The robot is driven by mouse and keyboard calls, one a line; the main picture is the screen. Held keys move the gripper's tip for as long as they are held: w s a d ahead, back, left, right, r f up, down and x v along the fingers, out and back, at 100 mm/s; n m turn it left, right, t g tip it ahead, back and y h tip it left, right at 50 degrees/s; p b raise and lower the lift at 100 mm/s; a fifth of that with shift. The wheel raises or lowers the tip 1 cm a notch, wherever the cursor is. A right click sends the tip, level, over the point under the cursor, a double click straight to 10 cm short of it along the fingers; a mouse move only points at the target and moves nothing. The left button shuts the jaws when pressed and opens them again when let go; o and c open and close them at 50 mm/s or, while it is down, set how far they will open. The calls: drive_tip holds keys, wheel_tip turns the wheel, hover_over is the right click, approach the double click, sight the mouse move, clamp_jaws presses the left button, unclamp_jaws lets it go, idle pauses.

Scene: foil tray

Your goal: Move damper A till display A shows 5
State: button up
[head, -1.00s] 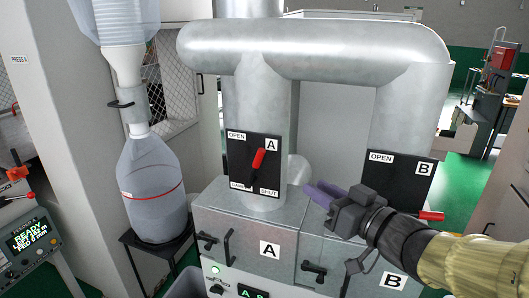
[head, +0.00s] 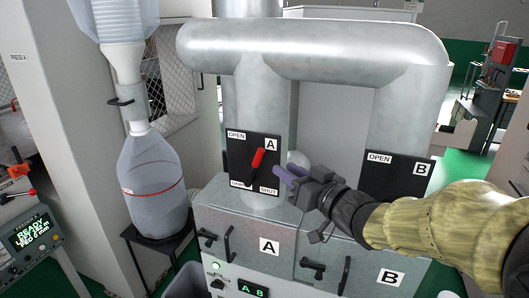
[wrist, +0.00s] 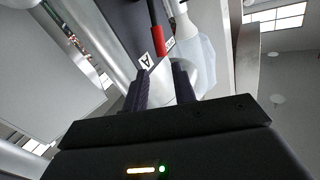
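Damper A has a red-tipped lever (head: 257,160) on a black plate (head: 240,177) marked OPEN at top left and SHUT at bottom right. The lever tilts with its red end up and to the right. In the wrist view the red grip (wrist: 158,40) shows beyond the fingertips. Display A (head: 253,289) is at the bottom edge and appears to read "A 8". My gripper (head: 284,172) is just right of the plate, its fingers pointing left toward the lever. In the wrist view my gripper (wrist: 159,75) has its fingers apart with nothing between them.
Damper B's plate (head: 397,176) is partly hidden behind my arm. Metal cabinet A (head: 235,220) with black handles stands below the ducts. A large overhead pipe (head: 330,52) joins both ducts. A plastic bottle (head: 153,190) stands on a small stand at left.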

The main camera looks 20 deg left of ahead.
sight(262, 155)
drive_tip(key=p+x, duration=0.2)
drive_tip(key=x, duration=0.7)
drive_tip(key=shift+a+p, duration=0.1)
drive_tip(key=shift+p, duration=0.2)
clamp_jaws()
